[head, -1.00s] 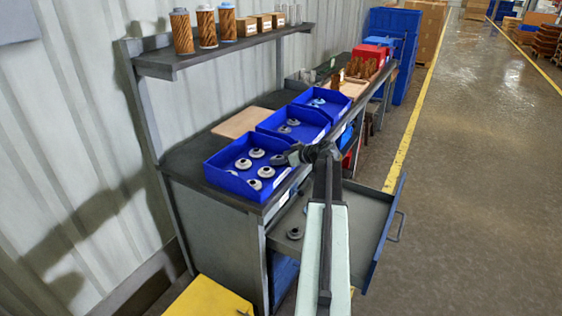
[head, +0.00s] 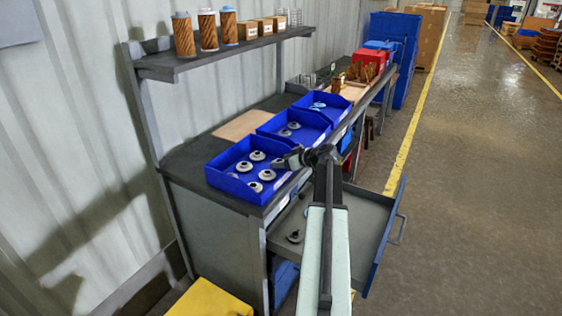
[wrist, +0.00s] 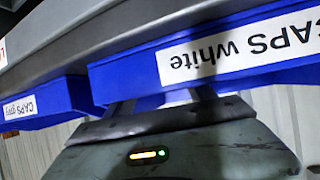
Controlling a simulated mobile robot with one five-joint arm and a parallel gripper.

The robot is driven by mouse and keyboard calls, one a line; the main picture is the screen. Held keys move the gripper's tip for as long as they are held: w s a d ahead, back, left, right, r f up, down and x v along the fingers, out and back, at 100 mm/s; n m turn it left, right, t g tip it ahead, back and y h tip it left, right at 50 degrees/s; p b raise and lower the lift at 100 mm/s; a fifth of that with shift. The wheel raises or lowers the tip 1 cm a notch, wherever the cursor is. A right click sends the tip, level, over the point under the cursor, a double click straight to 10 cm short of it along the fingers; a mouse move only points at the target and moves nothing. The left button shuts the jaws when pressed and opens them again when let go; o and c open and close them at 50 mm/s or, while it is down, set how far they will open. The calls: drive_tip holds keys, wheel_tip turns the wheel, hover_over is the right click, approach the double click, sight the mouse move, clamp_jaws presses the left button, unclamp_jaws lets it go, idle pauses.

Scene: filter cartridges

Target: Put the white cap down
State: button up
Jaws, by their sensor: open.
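Several pale caps, such as one white cap (head: 257,155), lie in the nearest blue bin (head: 222,184). This bin's label reads "CAPS white" upside down in the wrist view (wrist: 225,52). My gripper (head: 277,163) is at the right side of this bin, over its edge. In the wrist view, my gripper (wrist: 162,101) has its two fingers apart, and the bin's front wall hides their tips. I see no cap between the fingers. The bin wall hides the space below the tips.
A middle blue bin (head: 268,128) holds grey caps; its label reads "CAPS grey" in the wrist view. A third blue bin (head: 343,104) stands beyond. An open drawer (head: 350,222) below holds a dark round part (head: 295,236). A shelf (head: 180,67) runs above the bench.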

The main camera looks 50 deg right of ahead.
drive_tip(key=p+v, duration=0.5)
drive_tip(key=v, duration=0.7)
drive_tip(key=shift+d+r, duration=0.2)
